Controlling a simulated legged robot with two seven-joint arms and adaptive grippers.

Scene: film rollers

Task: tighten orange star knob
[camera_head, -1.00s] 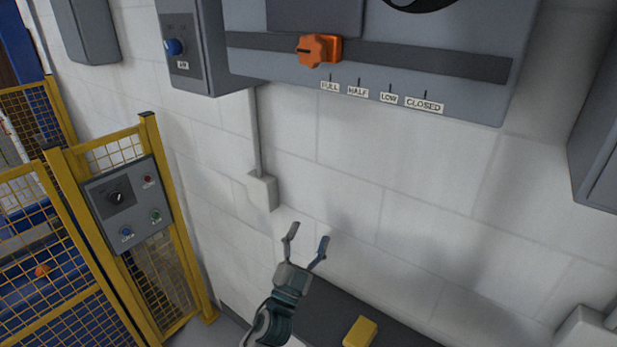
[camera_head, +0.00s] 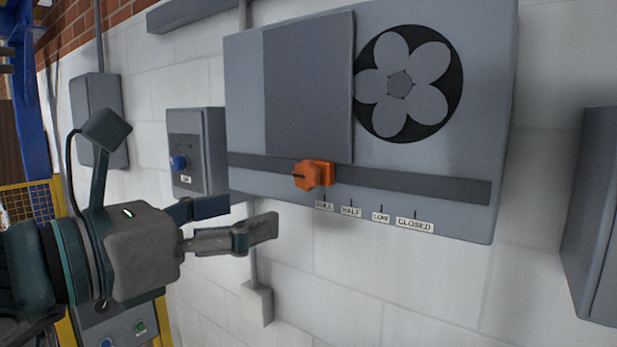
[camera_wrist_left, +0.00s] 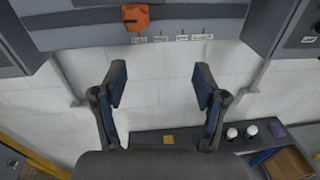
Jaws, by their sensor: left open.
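The orange star knob (camera_head: 313,175) sits on a dark horizontal slot of a grey wall panel (camera_head: 300,215), above the FULL label. It also shows in the left wrist view (camera_wrist_left: 136,17), at the top and left of centre. My left gripper (camera_head: 240,219) is open and empty, to the left of the knob and a little lower in the head view. Its two fingers are apart in the left wrist view (camera_wrist_left: 161,87), with only wall between them, and the knob lies beyond them. My right gripper is not in view.
A fan opening (camera_head: 408,84) is at the panel's upper right. A conduit box (camera_head: 257,303) is below.

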